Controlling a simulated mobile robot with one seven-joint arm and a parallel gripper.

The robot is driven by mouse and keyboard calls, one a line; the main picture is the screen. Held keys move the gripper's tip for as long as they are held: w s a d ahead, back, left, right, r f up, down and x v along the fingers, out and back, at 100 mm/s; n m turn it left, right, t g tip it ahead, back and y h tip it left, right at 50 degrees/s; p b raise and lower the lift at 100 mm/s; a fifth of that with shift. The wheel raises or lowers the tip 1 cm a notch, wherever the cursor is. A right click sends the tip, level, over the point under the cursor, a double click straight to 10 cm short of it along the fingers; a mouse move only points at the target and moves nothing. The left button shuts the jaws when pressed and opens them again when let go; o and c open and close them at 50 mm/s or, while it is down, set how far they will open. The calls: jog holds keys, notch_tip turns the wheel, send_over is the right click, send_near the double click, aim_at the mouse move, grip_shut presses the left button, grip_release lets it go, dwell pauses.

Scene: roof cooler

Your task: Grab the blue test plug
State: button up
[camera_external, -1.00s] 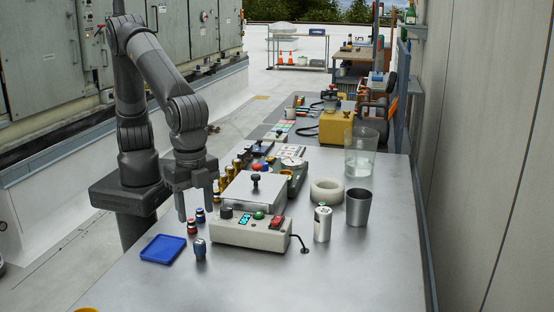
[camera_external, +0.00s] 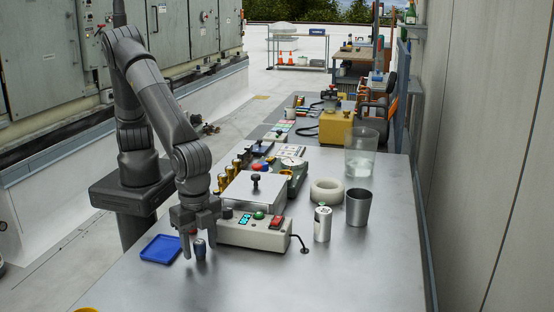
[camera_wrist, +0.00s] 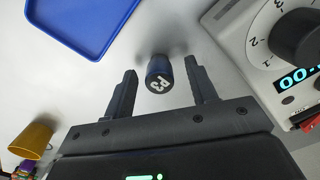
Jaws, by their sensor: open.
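My gripper (camera_external: 199,251) is open above and around the plug in the external view. In the wrist view its two fingers (camera_wrist: 160,82) lie on either side of the plug, with a visible gap on both sides. The tray (camera_wrist: 85,20) also shows at the upper left of the wrist view.
The grey control box (camera_external: 240,236) with a dial and display (camera_wrist: 298,78) stands close on the right of the plug. A can (camera_external: 322,224), a dark cup (camera_external: 358,208) and a tape roll (camera_external: 327,190) stand farther right.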

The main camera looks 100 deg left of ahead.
jog(key=shift+c, duration=0.5)
jog(key=c, duration=1)
jog(key=shift+o, duration=0.2)
jog(key=shift+r, duration=0.2)
